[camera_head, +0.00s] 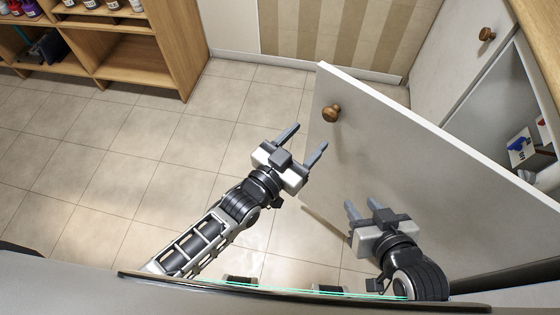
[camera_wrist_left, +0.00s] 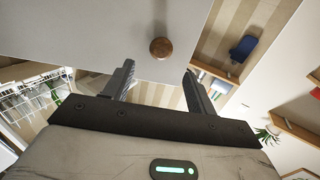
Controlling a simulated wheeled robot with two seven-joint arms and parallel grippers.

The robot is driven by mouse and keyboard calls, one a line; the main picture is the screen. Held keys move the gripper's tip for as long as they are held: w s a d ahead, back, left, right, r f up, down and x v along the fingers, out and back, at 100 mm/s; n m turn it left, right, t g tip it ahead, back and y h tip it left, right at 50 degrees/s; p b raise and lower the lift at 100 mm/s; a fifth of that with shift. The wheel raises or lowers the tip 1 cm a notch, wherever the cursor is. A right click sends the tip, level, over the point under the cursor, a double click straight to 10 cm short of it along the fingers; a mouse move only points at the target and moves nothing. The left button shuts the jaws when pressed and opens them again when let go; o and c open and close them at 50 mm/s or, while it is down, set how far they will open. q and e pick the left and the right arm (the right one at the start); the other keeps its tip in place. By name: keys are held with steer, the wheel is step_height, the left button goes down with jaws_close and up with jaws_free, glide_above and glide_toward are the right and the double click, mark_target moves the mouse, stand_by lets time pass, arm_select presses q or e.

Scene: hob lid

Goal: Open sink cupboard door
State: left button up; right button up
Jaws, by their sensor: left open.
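The white sink cupboard door (camera_head: 400,150) stands swung wide open in the head view. Its round wooden knob (camera_head: 331,113) is near the door's free upper corner. My left gripper (camera_head: 311,136) is open and empty, with its fingertips close to the knob but not around it. In the left wrist view the knob (camera_wrist_left: 160,47) shows ahead of the gap between the open fingers (camera_wrist_left: 159,68), against the pale door panel (camera_wrist_left: 100,28). My right gripper (camera_head: 361,202) is open and empty in front of the lower part of the door.
A second white door (camera_head: 450,60) with a wooden knob (camera_head: 487,34) is at the upper right. A box with a blue item (camera_head: 520,146) shows inside the cupboard. A wooden shelf unit (camera_head: 130,55) stands at the upper left. The tiled floor (camera_head: 110,150) on the left is clear.

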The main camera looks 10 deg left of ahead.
arm_select(q)
steer(key=v, duration=0.9)
steer(key=shift+a, duration=0.1)
steer(key=c, duration=0.6)
steer(key=a+y, duration=0.1)
steer(key=n, duration=0.1)
steer(key=a+f+g+y, duration=0.1)
steer(key=shift+s+a+n+y, duration=0.3)
steer(key=shift+s+n, duration=0.05)
steer(key=shift+n, duration=0.05)
jaws_close()
steer(key=s+a+f+n+g+y, duration=0.2)
steer(key=s+a+g+y, duration=0.1)
steer(key=a, duration=0.4)
steer(key=shift+s+a+f+n+y, duration=0.2)
steer(key=shift+s+a+n+y, duration=0.1)
steer(key=shift+s+y, duration=0.25)
